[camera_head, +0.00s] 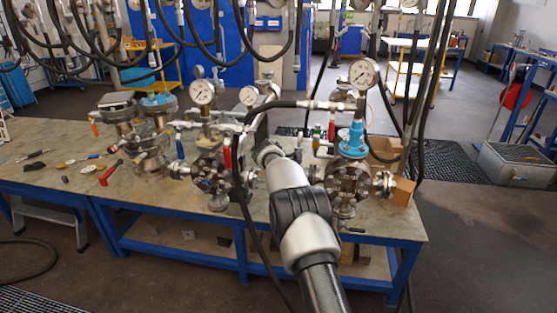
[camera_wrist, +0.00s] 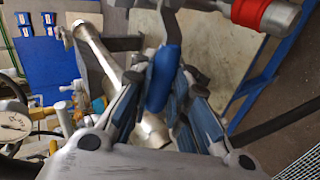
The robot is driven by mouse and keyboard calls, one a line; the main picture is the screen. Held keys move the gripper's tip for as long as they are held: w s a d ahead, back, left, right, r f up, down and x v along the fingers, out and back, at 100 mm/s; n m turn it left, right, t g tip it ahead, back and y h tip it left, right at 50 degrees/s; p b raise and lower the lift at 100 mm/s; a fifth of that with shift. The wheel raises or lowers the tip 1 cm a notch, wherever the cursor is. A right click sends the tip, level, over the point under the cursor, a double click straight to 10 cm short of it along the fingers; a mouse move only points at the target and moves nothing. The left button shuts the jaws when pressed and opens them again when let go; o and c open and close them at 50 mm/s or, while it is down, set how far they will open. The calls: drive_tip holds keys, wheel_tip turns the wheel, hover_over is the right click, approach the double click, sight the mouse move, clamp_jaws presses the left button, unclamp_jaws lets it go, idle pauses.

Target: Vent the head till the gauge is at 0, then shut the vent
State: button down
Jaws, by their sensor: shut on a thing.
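In the wrist view my gripper (camera_wrist: 164,88) is shut on a blue lever handle (camera_wrist: 163,72), which stands between its two fingers. A metal pipe (camera_wrist: 98,50) runs close beside it. Part of a round gauge (camera_wrist: 12,124) shows at the left edge; its reading is unclear. In the head view my arm reaches the middle of the bench and hides the gripper and the held handle. Flanged vessels (camera_head: 212,170) (camera_head: 348,185) stand beside the arm. Dial gauges (camera_head: 203,92) (camera_head: 249,96) (camera_head: 364,74) stand above them, their needles too small to read.
The blue-framed bench (camera_head: 150,210) has loose tools, including a red-handled one (camera_head: 110,174), at its left. Black hoses (camera_head: 272,62) hang over the vessels. A red lever (camera_head: 228,158) and a blue lever (camera_head: 179,146) are near the middle vessel. Cardboard boxes (camera_head: 402,191) stand at right.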

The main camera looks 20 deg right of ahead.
drive_tip(key=shift+a+f+n, duration=0.1)
drive_tip(key=shift+f+n, duration=0.2)
drive_tip(key=shift+f, duration=0.15)
drive_tip(key=c, duration=2)
unclamp_jaws()
drive_tip(key=shift+o, duration=1.2)
drive_tip(key=shift+s+a+r, duration=0.1)
drive_tip(key=shift+s+r, duration=0.05)
drive_tip(key=shift+o, duration=1.2)
drive_tip(key=shift+r, duration=0.15)
drive_tip(key=shift+s+a+r, duration=0.15)
drive_tip(key=shift+s+r, duration=0.1)
drive_tip(key=shift+r, duration=0.05)
drive_tip(key=v, duration=1.1)
drive_tip(key=shift+a, duration=0.15)
drive_tip(key=shift+f, duration=0.1)
